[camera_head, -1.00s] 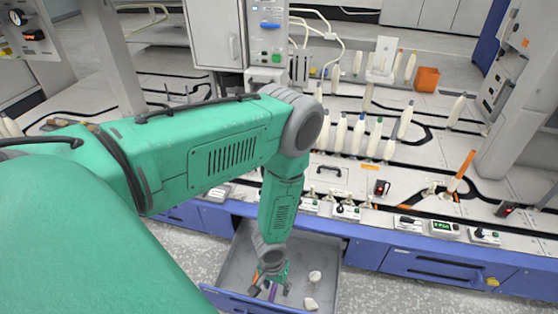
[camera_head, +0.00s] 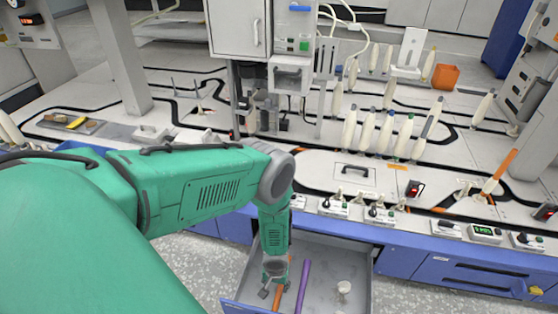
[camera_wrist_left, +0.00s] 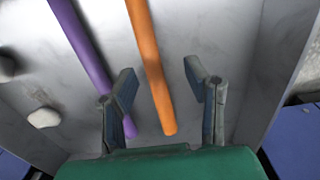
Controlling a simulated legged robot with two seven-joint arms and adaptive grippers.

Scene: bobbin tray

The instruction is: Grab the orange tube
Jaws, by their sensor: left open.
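An orange tube (camera_wrist_left: 150,65) lies in the open grey drawer, and a small part of it shows beside my left gripper in the head view (camera_head: 282,296). My left gripper (camera_wrist_left: 160,75) is open, with one finger on each side of the orange tube in the wrist view. No contact shows between fingers and tube. In the head view the gripper (camera_head: 273,288) points down into the drawer and hides part of the tube. A purple tube (camera_wrist_left: 82,55) lies left of the orange one in the wrist view and right of it in the head view (camera_head: 303,285).
The drawer (camera_head: 335,262) also holds white pieces, one at its right (camera_head: 344,288). The blue bench front (camera_head: 400,265) rises behind it. Another orange rod (camera_head: 503,168) leans on the bench, near several white bobbins (camera_head: 385,130).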

